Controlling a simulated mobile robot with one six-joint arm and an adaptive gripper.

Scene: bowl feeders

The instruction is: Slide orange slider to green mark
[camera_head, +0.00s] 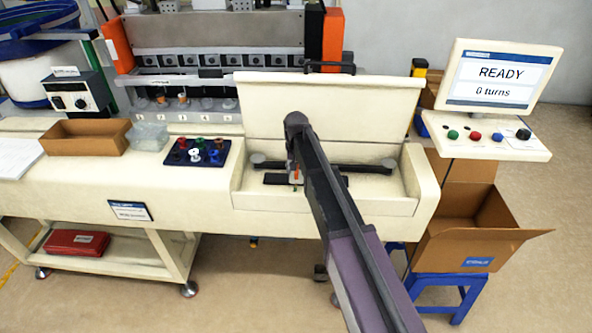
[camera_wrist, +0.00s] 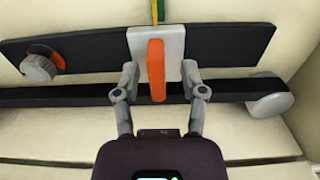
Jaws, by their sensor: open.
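The orange slider handle (camera_wrist: 156,70) stands upright on a light grey block (camera_wrist: 175,42) over a dark plate (camera_wrist: 90,48) in the wrist view. My gripper (camera_wrist: 160,76) is open, with one finger on each side of the handle. Gaps show between both fingers and the handle. A narrow green and yellow strip (camera_wrist: 158,10) shows just beyond the block, at the top edge. I cannot tell whether its green part is the mark. In the head view a small orange piece (camera_head: 296,174) shows beside my arm, which hides most of the slider area.
A dark bar (camera_wrist: 72,96) with a round grey end (camera_wrist: 270,105) runs across the recess. A grey knob (camera_wrist: 40,68) sits at the plate's left. The raised lid (camera_head: 265,105) stands behind. A monitor (camera_head: 499,77) reads READY, 0 turns.

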